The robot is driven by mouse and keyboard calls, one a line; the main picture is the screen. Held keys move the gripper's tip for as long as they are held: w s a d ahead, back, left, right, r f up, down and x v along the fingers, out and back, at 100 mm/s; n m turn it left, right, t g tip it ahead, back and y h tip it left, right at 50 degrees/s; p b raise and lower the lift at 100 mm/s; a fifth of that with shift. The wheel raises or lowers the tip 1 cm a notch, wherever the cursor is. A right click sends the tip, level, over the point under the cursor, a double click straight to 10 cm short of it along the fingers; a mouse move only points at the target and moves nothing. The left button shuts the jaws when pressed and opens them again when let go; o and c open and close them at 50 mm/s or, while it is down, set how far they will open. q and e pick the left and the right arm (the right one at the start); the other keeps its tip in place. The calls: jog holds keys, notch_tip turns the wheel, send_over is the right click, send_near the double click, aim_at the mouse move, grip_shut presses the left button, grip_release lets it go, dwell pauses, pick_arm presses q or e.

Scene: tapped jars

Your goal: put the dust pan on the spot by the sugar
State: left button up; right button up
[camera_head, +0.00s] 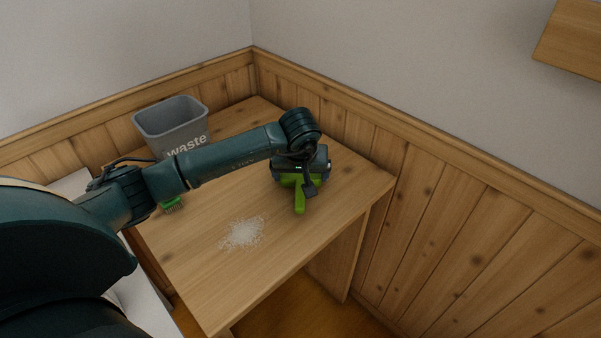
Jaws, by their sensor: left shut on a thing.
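A green dust pan (299,200) is at the right part of the wooden table, under my left gripper (308,187). The gripper is shut on it, and the gripper and wrist hide much of the pan. Whether the pan touches the table I cannot tell. The sugar (242,233) is a loose white patch on the table, to the left of and nearer than the pan. My right gripper is not in view.
A grey bin marked "waste" (171,122) stands at the table's back left. A green brush (172,205) lies at the left edge, partly behind my arm. Wood-panelled walls close off the back and right. The table top (215,290) is clear in front of the sugar.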

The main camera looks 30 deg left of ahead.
pick_arm(q)
jog(key=o, duration=0.8)
jog(key=shift+c, duration=0.2)
jog(key=shift+r, duration=0.1)
jog(key=v, duration=1.2)
